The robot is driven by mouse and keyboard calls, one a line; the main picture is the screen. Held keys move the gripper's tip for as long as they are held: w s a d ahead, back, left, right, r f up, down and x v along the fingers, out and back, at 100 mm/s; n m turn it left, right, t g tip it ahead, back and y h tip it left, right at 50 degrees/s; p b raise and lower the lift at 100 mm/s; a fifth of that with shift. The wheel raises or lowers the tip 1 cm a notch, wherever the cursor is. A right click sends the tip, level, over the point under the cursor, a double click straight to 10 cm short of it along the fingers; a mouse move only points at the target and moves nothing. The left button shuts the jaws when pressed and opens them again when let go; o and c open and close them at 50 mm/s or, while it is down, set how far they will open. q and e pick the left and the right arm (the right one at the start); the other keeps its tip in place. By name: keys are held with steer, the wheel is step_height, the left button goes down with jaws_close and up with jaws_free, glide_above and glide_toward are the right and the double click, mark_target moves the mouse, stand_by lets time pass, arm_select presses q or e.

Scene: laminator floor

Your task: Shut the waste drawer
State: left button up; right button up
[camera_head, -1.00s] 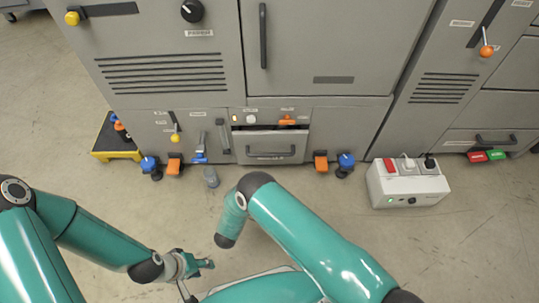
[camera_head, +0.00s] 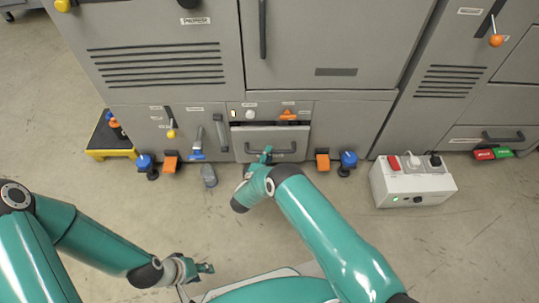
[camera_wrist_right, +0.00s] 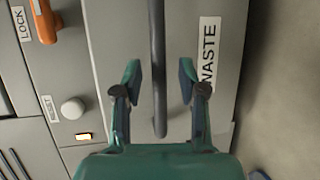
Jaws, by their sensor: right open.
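The waste drawer (camera_head: 295,134) is a grey front low in the middle of the machine, with a dark edge line along its top. It seems to stand a little out from the cabinet; how far I cannot tell. In the right wrist view its front (camera_wrist_right: 215,90) carries a WASTE label and a dark bar handle (camera_wrist_right: 158,110). My right gripper (camera_head: 266,155) is at the handle, and in the wrist view its open fingers (camera_wrist_right: 159,80) lie either side of the bar. Contact is not clear. My left gripper (camera_head: 207,268) is low over the floor, away from the drawer.
An orange lock knob (camera_wrist_right: 43,22) and white reset button (camera_wrist_right: 73,108) sit on the panel above the drawer. Blue and orange pedals (camera_head: 322,163) stand on both sides. A white power box (camera_head: 412,184) is on the floor at right, a yellow-edged step (camera_head: 110,153) at left.

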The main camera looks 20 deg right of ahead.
steer(key=shift+x, duration=1.15)
jaws_close()
